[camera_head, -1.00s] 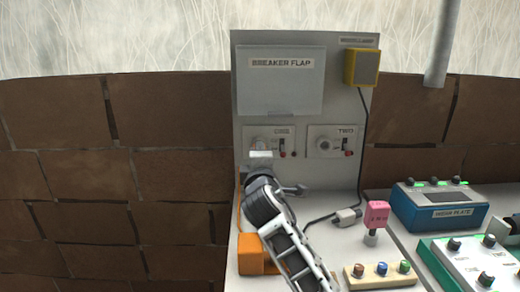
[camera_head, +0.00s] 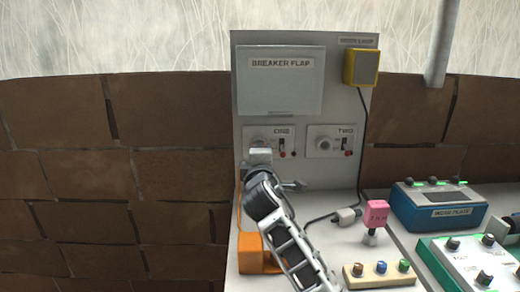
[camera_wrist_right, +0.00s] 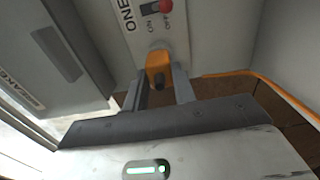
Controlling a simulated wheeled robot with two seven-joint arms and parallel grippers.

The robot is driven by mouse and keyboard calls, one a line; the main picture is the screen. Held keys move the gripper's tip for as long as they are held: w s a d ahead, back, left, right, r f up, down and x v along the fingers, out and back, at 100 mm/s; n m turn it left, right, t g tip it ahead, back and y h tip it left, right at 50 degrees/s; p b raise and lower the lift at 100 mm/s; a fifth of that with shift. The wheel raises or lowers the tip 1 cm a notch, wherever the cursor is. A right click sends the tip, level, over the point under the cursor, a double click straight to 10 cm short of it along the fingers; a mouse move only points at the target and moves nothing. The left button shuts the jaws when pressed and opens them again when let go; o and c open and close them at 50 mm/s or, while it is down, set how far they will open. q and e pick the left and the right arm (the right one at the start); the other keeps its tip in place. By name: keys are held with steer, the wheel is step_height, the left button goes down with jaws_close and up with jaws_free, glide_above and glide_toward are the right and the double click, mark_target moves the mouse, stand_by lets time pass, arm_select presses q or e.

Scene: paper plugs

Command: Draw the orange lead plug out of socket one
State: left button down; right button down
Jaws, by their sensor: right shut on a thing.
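Socket one (camera_head: 262,138) is on the upright grey panel, under the breaker flap, with its label and red switch to the right of the opening. My right gripper (camera_head: 260,158) is in front of it and hides most of the opening and the plug in the head view. In the right wrist view the orange plug (camera_wrist_right: 158,62) sits between the fingers of my right gripper (camera_wrist_right: 158,88), which are shut on it. The plug's far end meets the socket plate (camera_wrist_right: 150,25); how deep it sits cannot be told. My left gripper is not in view.
The orange lead (camera_wrist_right: 262,82) runs beside the panel; an orange box (camera_head: 250,255) stands on the bench left of my arm. Socket two (camera_head: 328,141) is to the right.

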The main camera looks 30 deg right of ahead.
steer(key=shift+r, duration=0.2)
steer(key=c, duration=2)
jaws_free()
jaws_close()
steer(key=shift+r, duration=0.1)
steer(key=shift+s, duration=0.15)
steer(key=shift+s+a+f+p, duration=0.3)
steer(key=shift+s+a+p, duration=0.05)
steer(key=shift+s+p, duration=0.05)
steer(key=shift+p+v, duration=0.45)
steer(key=shift+v, duration=0.9)
steer(key=shift+s, duration=0.1)
